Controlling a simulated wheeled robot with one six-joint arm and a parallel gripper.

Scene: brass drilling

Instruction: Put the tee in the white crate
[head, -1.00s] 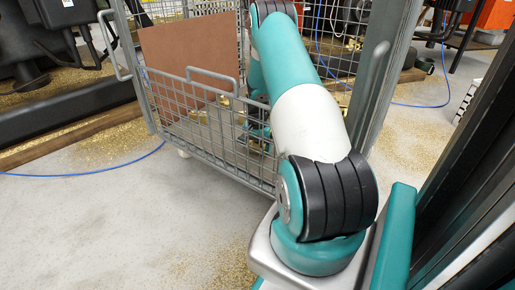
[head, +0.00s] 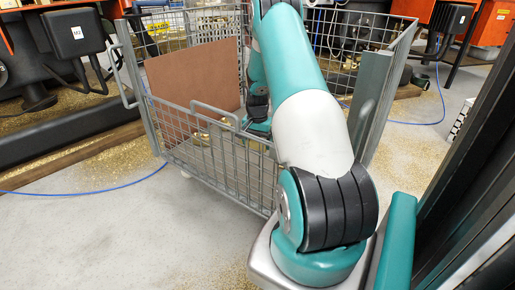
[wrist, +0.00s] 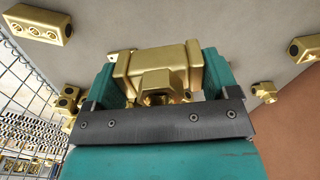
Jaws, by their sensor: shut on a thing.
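The brass tee (wrist: 155,68) sits between the teal fingers of my gripper (wrist: 160,75) in the wrist view. My gripper is shut on it, with its stub facing the camera. In the head view my arm reaches into a grey wire-mesh trolley (head: 200,150). The tee cannot be made out there, as my arm and the mesh cover that area. No white crate can be made out in either view.
Several loose brass fittings, one a block with holes (wrist: 38,24), lie on a grey surface around my gripper. A brown board (head: 195,80) leans inside the trolley. Mesh walls surround my arm. A blue cable (head: 100,187) crosses the floor at left.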

